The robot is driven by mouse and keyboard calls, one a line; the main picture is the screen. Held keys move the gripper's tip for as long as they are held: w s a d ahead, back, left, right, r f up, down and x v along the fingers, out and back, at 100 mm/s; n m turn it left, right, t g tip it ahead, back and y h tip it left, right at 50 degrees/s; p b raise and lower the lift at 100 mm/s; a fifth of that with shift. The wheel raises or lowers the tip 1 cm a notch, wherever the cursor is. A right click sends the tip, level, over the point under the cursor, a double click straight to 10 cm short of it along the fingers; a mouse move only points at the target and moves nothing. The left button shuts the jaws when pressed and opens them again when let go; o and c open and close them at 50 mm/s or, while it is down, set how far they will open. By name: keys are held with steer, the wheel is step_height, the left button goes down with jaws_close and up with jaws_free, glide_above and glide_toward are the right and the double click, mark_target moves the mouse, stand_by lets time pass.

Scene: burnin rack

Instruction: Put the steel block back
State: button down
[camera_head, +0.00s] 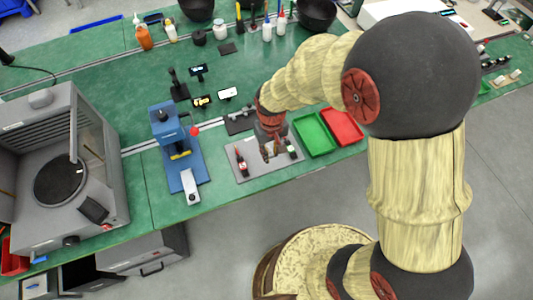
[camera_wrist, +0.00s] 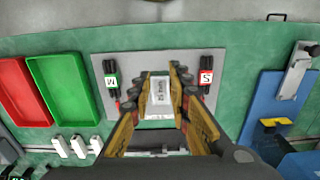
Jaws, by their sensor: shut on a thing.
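A small pale steel block (camera_wrist: 160,98) with dark lettering on its face sits between the fingers of my gripper (camera_wrist: 160,77). The gripper is shut on it. In the head view my gripper (camera_head: 271,151) is over the grey plate (camera_head: 262,177) at the bench's front edge and hides the block. I cannot tell whether the block touches the plate.
A green tray (camera_head: 314,134) and a red tray (camera_head: 343,126) lie right of the plate. A blue press stand (camera_head: 181,162) stands to the left, with a grey machine (camera_head: 60,170) beyond it. Phones and small tools lie behind. Open bench lies between plate and press.

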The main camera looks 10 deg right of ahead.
steer(key=w+f, duration=0.1)
steer(key=f, duration=0.1)
steer(key=w+f, duration=0.1)
steer(key=w, duration=0.1)
steer(key=w+f+b, duration=0.1)
steer(key=f, duration=0.1)
steer(key=shift+w+a+f, duration=0.35)
steer(key=shift+w+a, duration=0.05)
steer(key=shift+w+f+b, duration=0.15)
steer(key=shift+f+b, duration=0.4)
steer(key=shift+f, duration=1.1)
steer(key=shift+f, duration=0.2)
steer(key=c, duration=1.8)
jaws_free()
steer(key=shift+o, duration=0.7)
